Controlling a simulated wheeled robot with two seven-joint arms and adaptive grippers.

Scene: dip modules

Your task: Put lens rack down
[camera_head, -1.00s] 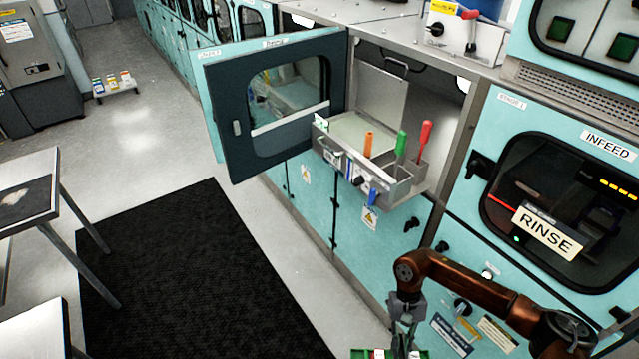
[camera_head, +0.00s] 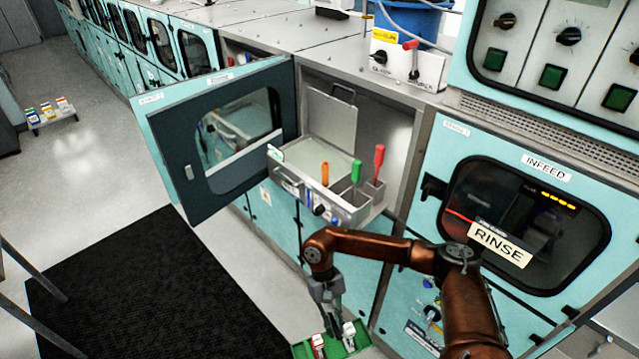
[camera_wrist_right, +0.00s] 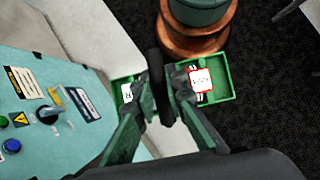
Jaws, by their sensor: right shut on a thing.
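The lens rack, a green tray (camera_head: 371,334) holding small white and red pieces, is at the bottom of the head view. My right gripper (camera_head: 330,298) points down and is shut on the rack, at its middle. In the right wrist view the rack (camera_wrist_right: 222,84) shows on both sides of the shut fingers (camera_wrist_right: 165,75). The part of the rack behind the fingers is hidden. The rack hangs above the floor, in front of the teal cabinets. My left gripper is not in view.
An open teal door (camera_head: 215,150) and a pulled-out metal drawer (camera_head: 290,188) with orange, green and red handled tools stand above and behind the rack. The RINSE machine (camera_head: 525,215) is at the right. A black mat (camera_head: 150,290) covers the floor at the left.

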